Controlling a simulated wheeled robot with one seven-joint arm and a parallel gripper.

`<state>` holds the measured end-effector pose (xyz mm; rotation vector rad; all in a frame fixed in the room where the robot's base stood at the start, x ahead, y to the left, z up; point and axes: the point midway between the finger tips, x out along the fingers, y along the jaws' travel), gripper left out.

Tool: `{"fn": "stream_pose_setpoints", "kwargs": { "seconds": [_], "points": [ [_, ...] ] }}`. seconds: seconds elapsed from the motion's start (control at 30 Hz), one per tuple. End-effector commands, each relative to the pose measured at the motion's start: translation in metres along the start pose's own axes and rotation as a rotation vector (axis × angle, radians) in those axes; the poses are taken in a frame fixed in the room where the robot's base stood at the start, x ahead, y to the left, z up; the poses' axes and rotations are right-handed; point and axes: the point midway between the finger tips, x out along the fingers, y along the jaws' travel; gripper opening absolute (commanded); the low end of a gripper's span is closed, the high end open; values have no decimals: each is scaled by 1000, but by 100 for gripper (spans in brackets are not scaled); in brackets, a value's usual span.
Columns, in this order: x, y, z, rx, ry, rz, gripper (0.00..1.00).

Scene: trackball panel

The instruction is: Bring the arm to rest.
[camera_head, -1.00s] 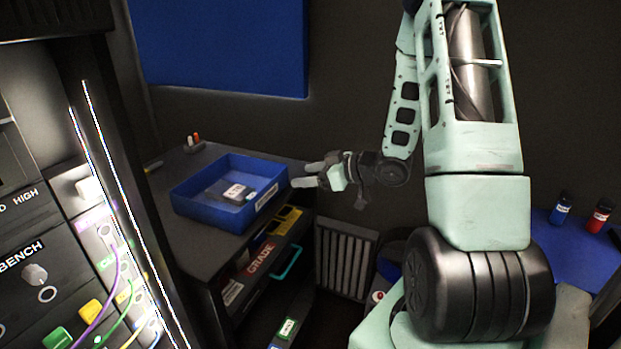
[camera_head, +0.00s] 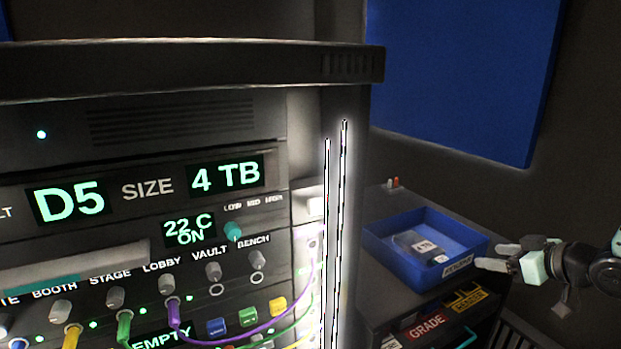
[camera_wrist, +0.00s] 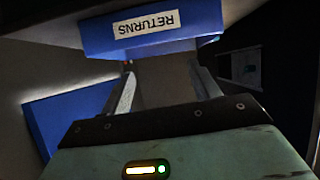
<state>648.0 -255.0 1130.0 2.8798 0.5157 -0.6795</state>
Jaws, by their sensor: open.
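My gripper (camera_head: 492,257) is at the right edge of the head view, its two pale fingers spread apart and pointing left. The fingers are near the right side of a blue tray (camera_head: 385,255) on a dark cabinet. In the wrist view my gripper (camera_wrist: 165,85) shows two separated fingers with nothing between them. The tray's blue wall with a RETURNS label (camera_wrist: 147,24) lies beyond the fingertips, apart from them as far as I can tell. Most of my arm is outside the head view.
A rack panel (camera_head: 130,200) with displays, knobs and coloured cables fills the left. The cabinet (camera_head: 375,290) has GRADE-labelled shelves below. A blue wall panel (camera_head: 465,70) hangs behind.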

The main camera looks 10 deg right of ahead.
Motion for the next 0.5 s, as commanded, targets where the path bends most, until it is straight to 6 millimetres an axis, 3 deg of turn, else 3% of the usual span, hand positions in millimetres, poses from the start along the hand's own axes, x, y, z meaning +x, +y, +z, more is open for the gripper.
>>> {"fn": "stream_pose_setpoints", "kwargs": {
  "seconds": [0.1,0.23,0.37,0.5],
  "points": [
    [32,-45,-17,-64,-139,6,61],
    [45,-104,-26,-100,-306,11,61],
    [37,-175,-27,-125,-473,-12,61],
    [2,-258,-15,-150,-663,-71,61]
  ]
}}
